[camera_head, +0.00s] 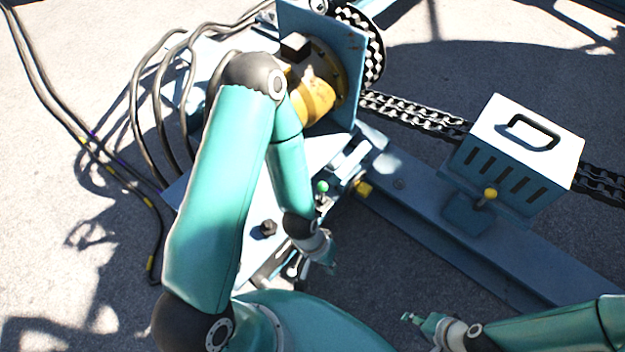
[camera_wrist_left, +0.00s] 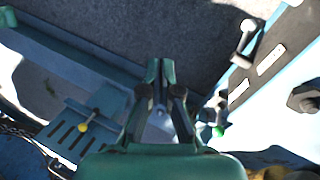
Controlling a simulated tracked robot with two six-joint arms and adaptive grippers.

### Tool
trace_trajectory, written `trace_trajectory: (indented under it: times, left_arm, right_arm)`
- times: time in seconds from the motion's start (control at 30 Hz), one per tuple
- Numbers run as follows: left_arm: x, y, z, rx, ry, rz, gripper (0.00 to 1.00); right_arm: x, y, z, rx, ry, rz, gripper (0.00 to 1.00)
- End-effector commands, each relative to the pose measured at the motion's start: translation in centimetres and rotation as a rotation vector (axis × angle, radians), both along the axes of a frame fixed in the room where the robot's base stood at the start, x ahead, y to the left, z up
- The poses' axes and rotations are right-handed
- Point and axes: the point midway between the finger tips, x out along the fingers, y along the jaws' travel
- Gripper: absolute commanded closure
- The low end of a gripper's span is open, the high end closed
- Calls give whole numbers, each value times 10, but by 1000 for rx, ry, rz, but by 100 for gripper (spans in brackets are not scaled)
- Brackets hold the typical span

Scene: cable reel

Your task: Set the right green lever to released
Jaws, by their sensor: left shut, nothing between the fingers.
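A lever with a green knob (camera_head: 321,187) stands on the blue machine beside my left forearm. The green knob also shows in the left wrist view (camera_wrist_left: 218,131), right of my fingers. No second green knob is clear in either view. My left gripper (camera_head: 328,264) is below the green knob in the head view, apart from it. In the left wrist view its fingers (camera_wrist_left: 160,65) are together and empty. My right gripper (camera_head: 420,334) is at the bottom of the head view, with its fingers apart and empty, away from the levers.
A lever with a pale knob (camera_wrist_left: 247,27) stands on a dark panel. A yellow-knobbed lever (camera_head: 490,193) stands by the white-topped box (camera_head: 500,150). The reel's blue plate (camera_head: 325,50), chain (camera_head: 415,108) and cables (camera_head: 140,80) are further back. Bare ground lies between the grippers.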

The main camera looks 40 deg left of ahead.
Motion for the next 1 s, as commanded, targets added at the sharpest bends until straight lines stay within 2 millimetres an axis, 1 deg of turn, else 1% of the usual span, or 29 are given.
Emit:
trace_trajectory:
  times: [0.03, 0.07, 0.17, 0.27, 0.3, 0.37, 0.4, 0.47, 0.5, 0.57, 0.6, 0.73, 0.8, 0.9, 1.0]
  left_arm:
    - [7, 4, -11, 3, -5, 5, 100]
    - [12, 7, -17, 6, -8, 7, 100]
    - [35, 26, -42, 16, -21, 13, 100]
    - [68, 52, -72, 26, -40, 19, 100]
    - [83, 65, -84, 27, -49, 20, 100]
    - [106, 86, -100, 28, -65, 24, 100]
    - [121, 102, -109, 27, -78, 26, 100]
    - [142, 126, -118, 20, -100, 27, 100]
    - [155, 143, -123, 16, -116, 27, 100]
    - [172, 169, -128, 7, -144, 25, 100]
    - [182, 186, -129, 0, -165, 20, 100]
    - [207, 239, -124, -20, -247, 0, 100]
    - [215, 264, -117, -28, -291, -17, 100]
    - [219, 291, -104, -38, -348, -44, 100]
    - [221, 308, -92, -41, -391, -67, 100]
  right_arm:
    - [0, 0, -11, 0, 0, 0, 60]
    - [0, 0, -17, 0, 0, 0, 60]
    - [0, 0, -43, 0, 0, 0, 60]
    - [0, 0, -79, 0, 0, 0, 60]
    - [0, 0, -95, 0, 0, 0, 60]
    - [0, 0, -119, 0, 0, 0, 60]
    - [0, 0, -136, 0, 0, 0, 60]
    - [0, 0, -160, 0, 0, 0, 60]
    - [0, 0, -176, 0, 0, 0, 60]
    - [0, 0, -199, 0, 0, 0, 60]
    - [0, 0, -215, 0, 0, 0, 60]
    - [0, 0, -262, 0, 0, 0, 60]
    - [0, 0, -282, 0, 0, 0, 60]
    - [0, 0, -305, 0, 0, 0, 60]
    - [0, 0, -318, 0, 0, 0, 60]
